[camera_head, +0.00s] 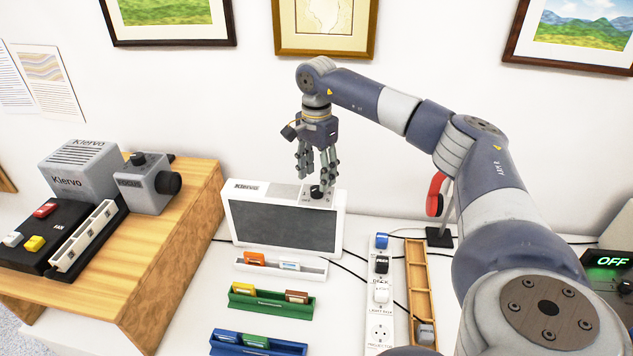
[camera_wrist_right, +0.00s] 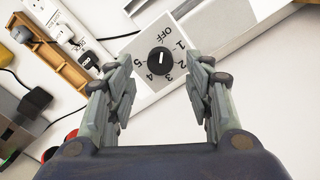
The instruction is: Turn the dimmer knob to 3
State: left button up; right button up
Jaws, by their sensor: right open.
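The dimmer knob (camera_wrist_right: 160,61) is a round black dial on the white top of the Klervo light box (camera_head: 240,213). Labels OFF and 1 to 5 surround it in the right wrist view. In the head view the knob (camera_head: 317,191) is just below my right gripper (camera_head: 317,171). My right gripper points down with its fingers spread and empty. In the right wrist view the fingers (camera_wrist_right: 163,84) appear on either side of the knob, with a gap to it. My left gripper is not shown.
In front of the light box lie white, green and blue trays (camera_head: 270,302) with small blocks. A power strip (camera_head: 380,310) and a wooden tray (camera_head: 418,270) are to the right. A wooden stand (camera_head: 190,240) with devices is left. Cables cross the table.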

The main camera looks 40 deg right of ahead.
aim_at(317, 189)
jog(key=shift+f+p, duration=0.3)
jog(key=shift+f, duration=1.7)
jog(key=c, duration=1.1)
